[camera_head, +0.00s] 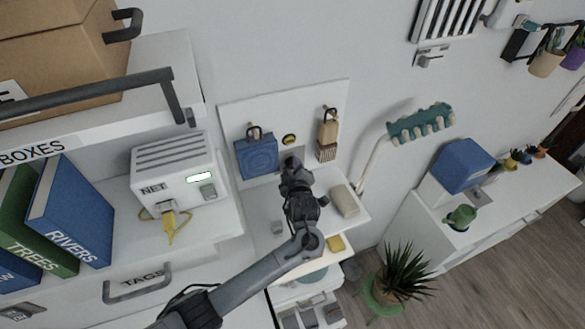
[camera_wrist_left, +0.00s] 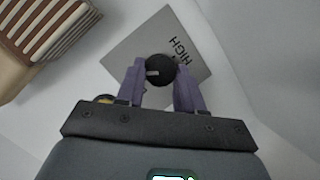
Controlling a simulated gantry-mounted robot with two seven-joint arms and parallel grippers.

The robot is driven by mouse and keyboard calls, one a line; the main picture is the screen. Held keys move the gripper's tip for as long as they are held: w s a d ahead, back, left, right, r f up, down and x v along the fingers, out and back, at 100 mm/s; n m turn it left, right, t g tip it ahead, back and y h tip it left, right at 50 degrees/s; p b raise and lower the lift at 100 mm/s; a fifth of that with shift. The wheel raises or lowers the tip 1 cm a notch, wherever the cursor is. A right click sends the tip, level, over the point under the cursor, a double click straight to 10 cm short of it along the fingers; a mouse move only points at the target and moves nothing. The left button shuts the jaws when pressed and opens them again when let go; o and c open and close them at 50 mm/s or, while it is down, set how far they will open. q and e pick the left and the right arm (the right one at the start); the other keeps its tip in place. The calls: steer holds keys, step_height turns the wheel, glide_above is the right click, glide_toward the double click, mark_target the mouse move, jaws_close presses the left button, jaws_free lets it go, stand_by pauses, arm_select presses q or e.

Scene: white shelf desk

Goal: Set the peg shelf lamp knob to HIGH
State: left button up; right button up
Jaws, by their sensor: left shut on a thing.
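My left gripper (camera_head: 291,166) reaches the back panel of the peg shelf (camera_head: 295,107). In the left wrist view its two purple fingers (camera_wrist_left: 160,70) are shut on a round black knob (camera_wrist_left: 162,66), one on each side. The knob sits on a square grey plate (camera_wrist_left: 135,45). A short pale pointer mark on the knob points left in that view. The word HIGH is printed on the plate just beyond the knob, to its upper right; other lettering beside it is partly hidden. In the head view my gripper hides the knob. My right gripper is not in view.
A beige block (camera_head: 344,200) lies on the shelf. A teal scalloped item on a pale curved arm (camera_head: 420,123) is to the right. The NET box (camera_head: 174,170) stands left.

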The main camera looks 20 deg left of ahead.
arm_select(q)
steer(key=shift+d, duration=0.1)
steer(key=shift+m+g+y, duration=0.3)
steer(key=shift+m+g, duration=0.3)
steer(key=shift+m, duration=0.4)
steer(key=shift+w+d+m+g+y, duration=0.15)
steer(key=shift+m+g+y, duration=0.55)
steer(key=shift+m, duration=0.7)
steer(key=o, duration=1)
steer(key=shift+o, duration=0.2)
steer(key=shift+r, duration=0.1)
